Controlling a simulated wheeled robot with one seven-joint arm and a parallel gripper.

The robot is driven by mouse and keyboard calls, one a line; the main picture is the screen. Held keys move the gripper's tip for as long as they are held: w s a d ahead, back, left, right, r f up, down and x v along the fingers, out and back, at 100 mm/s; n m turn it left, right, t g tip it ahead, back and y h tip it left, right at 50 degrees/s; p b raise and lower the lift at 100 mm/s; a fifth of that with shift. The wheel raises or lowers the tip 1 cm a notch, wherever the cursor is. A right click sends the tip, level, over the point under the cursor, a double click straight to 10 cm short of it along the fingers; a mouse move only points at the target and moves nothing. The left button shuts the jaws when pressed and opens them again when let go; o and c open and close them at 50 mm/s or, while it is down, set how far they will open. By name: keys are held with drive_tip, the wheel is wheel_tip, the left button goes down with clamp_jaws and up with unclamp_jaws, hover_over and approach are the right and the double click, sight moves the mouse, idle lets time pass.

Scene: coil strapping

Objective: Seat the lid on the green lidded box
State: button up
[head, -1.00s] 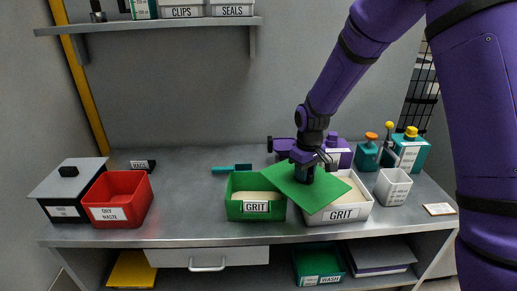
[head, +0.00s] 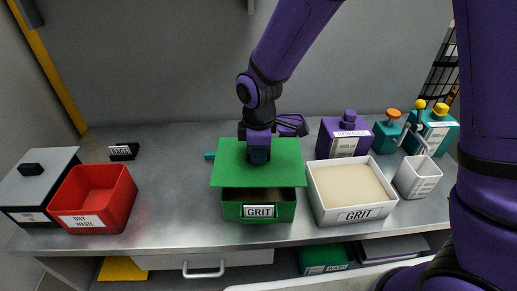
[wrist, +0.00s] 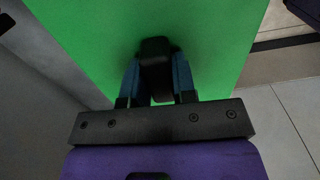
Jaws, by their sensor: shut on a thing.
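The green box (head: 258,209), labelled GRIT, stands near the front edge of the bench in the head view. The green lid (head: 258,175) is above it, with a dark gap showing at the front, so it looks raised or tilted rather than flush. My gripper (head: 259,157) is shut on the lid's dark knob (wrist: 155,62), which shows between the fingers in the wrist view.
A white GRIT bin (head: 356,216) stands close on the right. A red oily waste bin (head: 95,199) and a grey-lidded box (head: 35,185) are at the left. A purple bottle (head: 345,138), teal bottles (head: 387,131) and a white cup (head: 418,178) stand at the right. Bench between red bin and green box is clear.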

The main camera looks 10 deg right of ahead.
drive_tip(key=shift+f, duration=0.1)
drive_tip(key=shift+f, duration=2.8)
drive_tip(key=shift+f, duration=0.85)
drive_tip(key=o, duration=1)
